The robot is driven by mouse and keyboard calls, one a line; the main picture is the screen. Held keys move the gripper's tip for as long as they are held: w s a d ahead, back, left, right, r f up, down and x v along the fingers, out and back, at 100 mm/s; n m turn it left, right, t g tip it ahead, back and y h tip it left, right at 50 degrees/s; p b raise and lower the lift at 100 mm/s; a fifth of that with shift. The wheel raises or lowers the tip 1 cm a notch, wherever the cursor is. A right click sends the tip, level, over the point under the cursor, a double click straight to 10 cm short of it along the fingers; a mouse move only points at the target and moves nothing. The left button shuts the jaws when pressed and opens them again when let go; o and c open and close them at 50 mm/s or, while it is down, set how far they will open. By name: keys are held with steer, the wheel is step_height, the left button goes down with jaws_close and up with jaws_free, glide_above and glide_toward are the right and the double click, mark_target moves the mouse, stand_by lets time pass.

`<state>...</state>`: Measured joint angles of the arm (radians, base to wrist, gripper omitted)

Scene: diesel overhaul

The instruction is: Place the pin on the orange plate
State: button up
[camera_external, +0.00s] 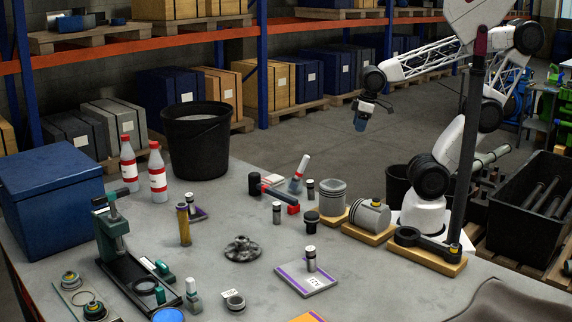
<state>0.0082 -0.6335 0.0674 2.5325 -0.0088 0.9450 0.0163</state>
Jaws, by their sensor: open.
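My gripper (362,122) hangs in the air above the far side of the bench, open, pointing down, with nothing seen between its fingers. A short metal pin-like cylinder (310,260) stands upright on a purple-edged plate (293,284) with a white label. Similar small cylinders stand on the bench, one near the red block (277,213) and one farther back (310,187). I cannot tell which of them is the task's pin. The orange plate (308,318) is cut off by the bottom edge of the picture; only its far corner shows.
A black bucket (197,143), bottles (157,172), a blue box (55,200) and a green press (112,225) occupy the left. A dark gear (242,249) lies mid-bench.

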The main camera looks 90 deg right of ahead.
steer(key=shift+o, duration=0.3)
steer(key=shift+w+f, duration=0.1)
steer(key=n+t+y, duration=0.4)
steer(key=t, duration=0.7)
glide_toward(311, 190)
steer(key=shift+w+d+r, duration=0.15)
steer(key=shift+w+d, duration=0.05)
steer(key=shift+w, duration=0.35)
steer(key=shift+w+d+r, duration=0.1)
steer(key=shift+w+d, duration=0.05)
steer(key=shift+w, duration=0.45)
steer(key=shift+x, duration=1.3)
